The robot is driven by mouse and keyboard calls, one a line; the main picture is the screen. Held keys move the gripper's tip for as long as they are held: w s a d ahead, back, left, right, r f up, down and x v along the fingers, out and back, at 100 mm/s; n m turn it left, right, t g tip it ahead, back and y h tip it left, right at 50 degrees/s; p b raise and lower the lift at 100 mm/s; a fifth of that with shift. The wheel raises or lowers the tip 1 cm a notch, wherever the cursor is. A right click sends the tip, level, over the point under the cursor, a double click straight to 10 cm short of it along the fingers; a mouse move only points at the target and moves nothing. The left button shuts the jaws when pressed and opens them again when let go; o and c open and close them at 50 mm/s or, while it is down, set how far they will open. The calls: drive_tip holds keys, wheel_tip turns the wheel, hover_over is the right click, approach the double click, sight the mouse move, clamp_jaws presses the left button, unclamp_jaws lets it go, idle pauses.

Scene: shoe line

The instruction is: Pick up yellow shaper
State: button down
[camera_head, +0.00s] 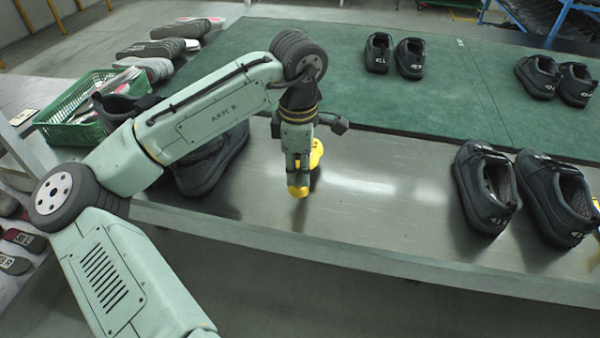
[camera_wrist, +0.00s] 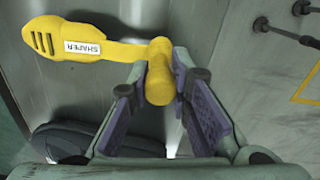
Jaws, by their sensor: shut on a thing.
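The yellow shaper (camera_head: 317,152) is on or just above the metal table in the head view; I cannot tell if it touches. In the wrist view the shaper (camera_wrist: 92,40) stretches to the upper left, with a slotted end and a white label reading SHAPER. My gripper (camera_head: 298,180) points down over the table. In the wrist view my gripper (camera_wrist: 160,88) has its purple-padded fingers on both sides of the shaper's rounded yellow end, shut on it. The fingers hide part of the shaper in the head view.
Black shoes stand on the metal table (camera_head: 385,208): one (camera_head: 215,160) behind my arm, a pair (camera_head: 488,188) at right. More pairs (camera_head: 378,52) stand on the green mat (camera_head: 430,100). A green basket (camera_head: 75,122) is at left.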

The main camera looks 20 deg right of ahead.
drive_tip(key=s+a+b, duration=0.1)
drive_tip(key=s+a, duration=0.2)
drive_tip(key=s, duration=0.3)
drive_tip(key=s+a+r+b, duration=0.1)
drive_tip(key=s+a, duration=0.3)
drive_tip(key=s, duration=0.2)
drive_tip(key=shift+s+r, duration=0.15)
drive_tip(key=shift+s, duration=0.15)
drive_tip(key=shift+a, duration=0.1)
